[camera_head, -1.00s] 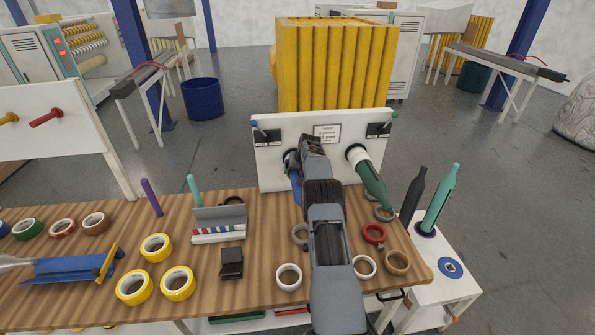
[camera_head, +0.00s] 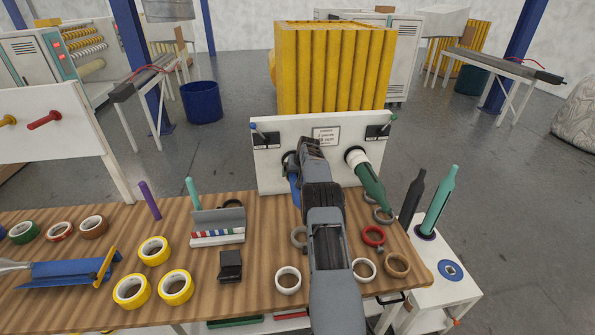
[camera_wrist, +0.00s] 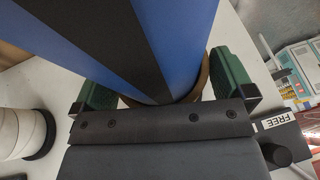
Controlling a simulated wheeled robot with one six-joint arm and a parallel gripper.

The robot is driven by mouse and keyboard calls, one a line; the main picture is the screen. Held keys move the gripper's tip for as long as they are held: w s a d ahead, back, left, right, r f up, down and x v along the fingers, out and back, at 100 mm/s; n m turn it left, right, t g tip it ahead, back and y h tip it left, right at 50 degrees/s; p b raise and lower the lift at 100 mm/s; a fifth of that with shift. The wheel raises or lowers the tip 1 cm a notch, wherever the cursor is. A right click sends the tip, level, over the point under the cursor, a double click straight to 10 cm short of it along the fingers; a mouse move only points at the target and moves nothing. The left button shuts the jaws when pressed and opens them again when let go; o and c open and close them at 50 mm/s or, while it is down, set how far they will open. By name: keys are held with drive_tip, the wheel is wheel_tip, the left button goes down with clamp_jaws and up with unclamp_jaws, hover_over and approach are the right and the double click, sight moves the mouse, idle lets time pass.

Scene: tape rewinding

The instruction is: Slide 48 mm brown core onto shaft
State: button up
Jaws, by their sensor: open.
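In the wrist view, a thick blue-and-black striped shaft (camera_wrist: 150,45) runs down from the top of the picture. A brown core (camera_wrist: 202,82) shows as a curved edge around the shaft's panel end; most of it is hidden behind the shaft and my gripper's dark front plate. My gripper (camera_wrist: 165,90) has green finger pads on both sides of the shaft and core, with the jaws apart. In the head view, my gripper (camera_head: 309,152) is at the white panel and hides most of the shaft (camera_head: 295,187), of which a blue part shows.
The white panel (camera_head: 270,130) holds a second shaft (camera_head: 370,178) with a white roll on its right half; the roll (camera_wrist: 20,132) shows left in the wrist view. Several rings and tape rolls lie on the wooden table (camera_head: 270,225). Bottle-shaped pieces (camera_head: 441,200) stand at right.

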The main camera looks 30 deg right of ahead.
drive_tip(key=b+v, duration=0.3)
drive_tip(key=v, duration=1)
drive_tip(key=shift+s+r+b, duration=0.2)
drive_tip(key=shift+r+b, duration=0.15)
drive_tip(key=shift+b, duration=0.05)
drive_tip(key=shift+m+g, duration=0.4)
drive_tip(key=shift+g, duration=0.3)
drive_tip(key=s+f, duration=0.1)
drive_tip(key=f, duration=0.2)
drive_tip(key=s+a+f, duration=0.1)
drive_tip(key=f, duration=0.1)
drive_tip(key=shift+s, duration=0.35)
drive_tip(key=shift+s+a+f, duration=0.15)
drive_tip(key=shift+s+a, duration=0.8)
drive_tip(key=shift+a, duration=0.3)
drive_tip(key=s+a+r+n, duration=0.3)
drive_tip(key=s+a+r, duration=0.1)
drive_tip(key=s+a, duration=1)
drive_tip(key=s+a+r+n+t, duration=0.1)
drive_tip(key=s+a+r+n, duration=0.2)
drive_tip(key=s+a, duration=1)
drive_tip(key=a, duration=0.3)
drive_tip(key=shift+s+r, duration=0.35)
drive_tip(key=shift+r, duration=0.05)
